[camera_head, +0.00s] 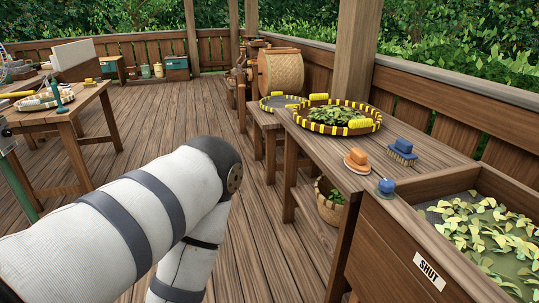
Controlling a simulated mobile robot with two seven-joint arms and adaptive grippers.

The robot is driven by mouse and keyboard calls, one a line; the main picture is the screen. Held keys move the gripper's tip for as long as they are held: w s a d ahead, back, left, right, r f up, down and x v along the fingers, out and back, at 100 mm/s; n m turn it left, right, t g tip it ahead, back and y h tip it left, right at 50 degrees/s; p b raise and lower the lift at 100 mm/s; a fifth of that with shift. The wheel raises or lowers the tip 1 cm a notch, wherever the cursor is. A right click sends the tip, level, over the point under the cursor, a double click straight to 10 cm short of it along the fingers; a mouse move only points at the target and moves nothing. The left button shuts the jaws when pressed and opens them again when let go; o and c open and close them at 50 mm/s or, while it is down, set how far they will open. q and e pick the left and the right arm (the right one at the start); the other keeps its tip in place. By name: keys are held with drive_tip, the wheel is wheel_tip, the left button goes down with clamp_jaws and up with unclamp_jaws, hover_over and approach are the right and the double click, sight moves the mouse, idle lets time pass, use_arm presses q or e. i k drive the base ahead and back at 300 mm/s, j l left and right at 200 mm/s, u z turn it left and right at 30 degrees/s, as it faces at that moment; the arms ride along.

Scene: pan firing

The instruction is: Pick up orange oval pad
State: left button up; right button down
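A small orange pad (357,156) sits on a pale, flat round base near the front end of the wooden table (320,143). Its exact outline is too small to tell. A blue-topped brush (402,148) lies just to its right, and a blue round knob (386,186) is just in front of it. My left arm, in a white sleeve with dark bands, comes in from the left and bends down out of the picture. Its gripper is out of view. My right gripper is also out of view.
A yellow-and-black rimmed tray of leaves (373,126) stands behind the pad. A wooden bin of leaves (445,245) marked SHUT stands in front. A basket (329,207) is under the table. The deck between the tables is open.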

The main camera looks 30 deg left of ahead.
sight(356, 161)
drive_tip(key=u, duration=0.2)
drive_tip(key=z, duration=1.75)
drive_tip(key=u, duration=1.75)
drive_tip(key=i+j+z, duration=0.2)
drive_tip(key=j+z, duration=0.15)
drive_tip(key=i+j+z, duration=0.15)
drive_tip(key=j+z, duration=0.2)
